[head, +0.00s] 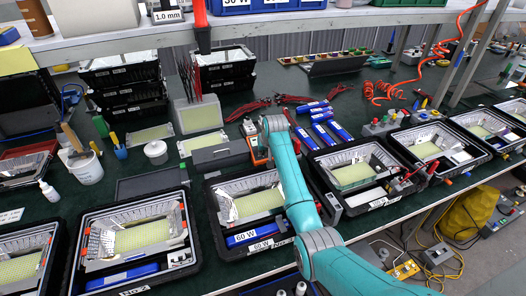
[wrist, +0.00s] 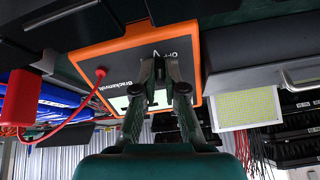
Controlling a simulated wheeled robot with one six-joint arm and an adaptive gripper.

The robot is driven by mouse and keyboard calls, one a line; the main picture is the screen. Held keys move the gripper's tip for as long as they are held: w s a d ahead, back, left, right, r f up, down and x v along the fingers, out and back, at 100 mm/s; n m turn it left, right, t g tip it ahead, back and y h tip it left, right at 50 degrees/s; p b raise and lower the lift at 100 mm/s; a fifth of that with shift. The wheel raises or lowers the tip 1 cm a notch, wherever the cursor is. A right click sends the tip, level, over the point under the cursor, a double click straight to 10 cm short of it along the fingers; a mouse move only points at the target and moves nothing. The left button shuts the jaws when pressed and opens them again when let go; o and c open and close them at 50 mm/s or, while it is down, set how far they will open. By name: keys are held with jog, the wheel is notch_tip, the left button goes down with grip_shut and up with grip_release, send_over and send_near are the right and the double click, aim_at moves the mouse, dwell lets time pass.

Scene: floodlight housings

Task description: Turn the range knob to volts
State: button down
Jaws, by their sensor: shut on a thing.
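The multimeter (wrist: 95,62) has an orange case and a dark face, and it appears upside down in the wrist view. In the head view its orange edge (head: 257,153) shows beside the end of my arm. My gripper (wrist: 159,68) is over the face, with its two fingers closed on the range knob (wrist: 159,72). The knob is mostly hidden between the fingertips, so its pointer cannot be read. Small white marks (wrist: 167,54), seemingly OFF and V, show just past the fingertips. The pale lit display (wrist: 158,99) is partly covered by the fingers.
A red lead (wrist: 72,118) runs from the multimeter to a red block (wrist: 20,98). A yellow LED panel (wrist: 247,108) stands close by. Blue 50 W boxes (head: 318,124) lie right of my arm. Floodlight housings (head: 135,232) line the bench front, and a shelf (head: 270,25) overhangs.

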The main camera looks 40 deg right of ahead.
jog(key=shift+n, duration=1.1)
jog(key=shift+d, duration=0.1)
jog(key=c, duration=1.2)
grip_release()
jog(key=shift+c, duration=0.2)
jog(key=v, duration=1.2)
